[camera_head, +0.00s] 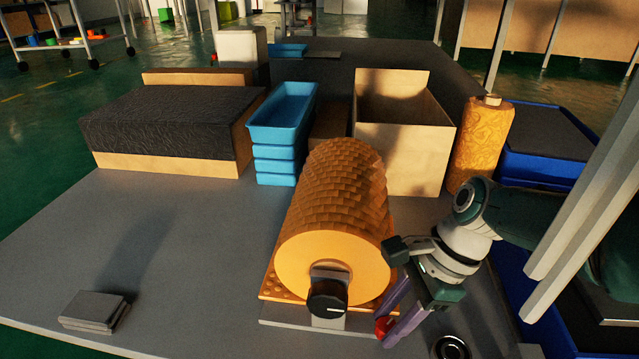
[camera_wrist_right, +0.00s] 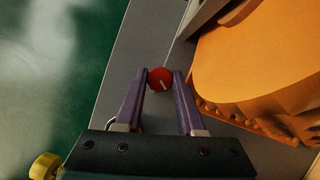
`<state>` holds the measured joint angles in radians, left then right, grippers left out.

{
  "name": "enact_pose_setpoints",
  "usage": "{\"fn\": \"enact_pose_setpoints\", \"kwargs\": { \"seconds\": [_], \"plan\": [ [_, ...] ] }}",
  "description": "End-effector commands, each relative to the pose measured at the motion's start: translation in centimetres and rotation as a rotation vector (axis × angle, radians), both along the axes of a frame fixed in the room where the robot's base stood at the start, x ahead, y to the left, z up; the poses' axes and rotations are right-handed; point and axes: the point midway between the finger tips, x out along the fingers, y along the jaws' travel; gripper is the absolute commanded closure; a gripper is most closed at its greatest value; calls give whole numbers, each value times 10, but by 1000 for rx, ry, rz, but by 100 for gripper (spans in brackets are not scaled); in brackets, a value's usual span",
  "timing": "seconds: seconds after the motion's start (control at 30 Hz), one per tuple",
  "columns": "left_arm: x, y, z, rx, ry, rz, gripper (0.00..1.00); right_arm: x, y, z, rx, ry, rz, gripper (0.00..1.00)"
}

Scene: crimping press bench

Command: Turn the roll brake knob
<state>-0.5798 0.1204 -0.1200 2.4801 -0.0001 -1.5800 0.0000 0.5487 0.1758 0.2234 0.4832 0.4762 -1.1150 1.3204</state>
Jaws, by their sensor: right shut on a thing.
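A small red round knob (camera_wrist_right: 160,79) with a pale pointer line sits between the purple fingers of my right gripper (camera_wrist_right: 162,82), which is shut on it. In the head view the same red knob (camera_head: 382,326) shows partly behind the fingertips of the right gripper (camera_head: 386,332), low and right of the large orange roll (camera_head: 338,200). A black knob (camera_head: 327,300) with a white mark is on the bracket at the roll's front end, left of the gripper. The frames do not label which is the brake knob. My left gripper is not in view.
A black round part (camera_head: 451,347) is at the bench's front edge. Stacked blue trays (camera_head: 283,112), an open cardboard box (camera_head: 404,157) and an orange cylinder (camera_head: 480,148) stand behind. Grey plates (camera_head: 94,311) lie at left; the bench (camera_head: 160,235) between is clear.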

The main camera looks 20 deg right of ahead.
Motion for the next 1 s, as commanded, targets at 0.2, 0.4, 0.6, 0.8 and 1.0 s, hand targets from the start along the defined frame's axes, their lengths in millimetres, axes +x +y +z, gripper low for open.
{"fn": "enact_pose_setpoints", "kwargs": {
  "seconds": [0.2, 0.4, 0.6, 0.8, 1.0],
  "plan": [
    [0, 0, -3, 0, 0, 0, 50, 0, -1, -1, -3, 0, 35, 100],
    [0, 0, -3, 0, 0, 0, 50, 0, -1, 0, -4, 0, 41, 100],
    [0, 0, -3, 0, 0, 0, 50, 0, -1, 0, -4, 1, 40, 100],
    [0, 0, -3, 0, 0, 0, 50, 0, -1, 0, -3, 1, 39, 40],
    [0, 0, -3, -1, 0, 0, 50, 0, 0, 0, -2, 0, 39, 32]
  ]
}}
